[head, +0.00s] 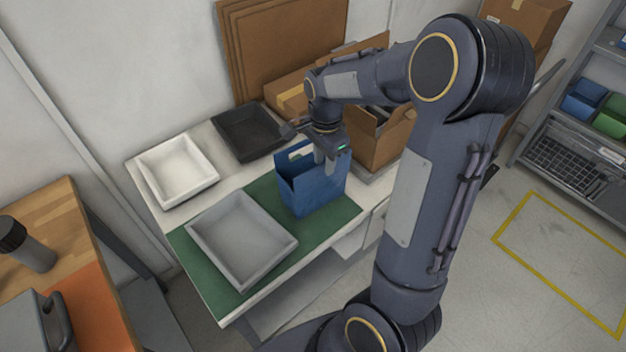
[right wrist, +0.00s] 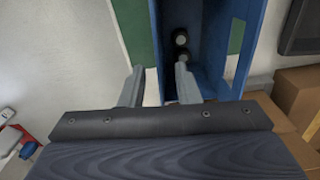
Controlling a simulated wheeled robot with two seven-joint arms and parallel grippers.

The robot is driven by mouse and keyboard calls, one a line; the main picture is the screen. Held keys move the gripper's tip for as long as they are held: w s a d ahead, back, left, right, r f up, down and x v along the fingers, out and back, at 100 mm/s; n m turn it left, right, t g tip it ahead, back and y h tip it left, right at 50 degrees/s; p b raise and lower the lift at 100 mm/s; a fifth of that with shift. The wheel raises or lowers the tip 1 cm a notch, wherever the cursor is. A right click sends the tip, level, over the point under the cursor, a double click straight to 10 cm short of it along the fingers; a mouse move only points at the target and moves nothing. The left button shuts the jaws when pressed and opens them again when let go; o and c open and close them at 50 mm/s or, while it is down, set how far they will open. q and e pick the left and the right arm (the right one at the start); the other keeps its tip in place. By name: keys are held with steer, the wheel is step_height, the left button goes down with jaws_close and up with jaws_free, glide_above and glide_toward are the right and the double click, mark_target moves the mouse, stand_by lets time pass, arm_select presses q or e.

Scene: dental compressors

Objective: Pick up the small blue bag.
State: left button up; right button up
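The small blue bag (head: 312,190) stands upright and open-topped on a green mat (head: 345,208) on the white table, with a cut-out handle on its raised side. My right gripper (head: 328,160) is over the bag's top, pointing down. In the right wrist view its two fingers (right wrist: 159,82) are apart, with one upper wall of the bag (right wrist: 158,35) between them. One finger is on the outer side, the other over the bag's inside. Whether they touch the wall cannot be told. Dark round items (right wrist: 181,40) show inside the bag. My left gripper is out of view.
A grey tray (head: 240,275) lies left of the bag on the mat. A white tray (head: 150,190) and a black tray (head: 222,130) lie behind. An open cardboard box (head: 375,140) stands close behind and right of the bag.

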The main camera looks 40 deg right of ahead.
step_height(320, 180, down, 4)
steer(key=shift+f+p, duration=0.15)
steer(key=shift+p, duration=0.15)
steer(key=shift+c, duration=0.4)
jaws_close()
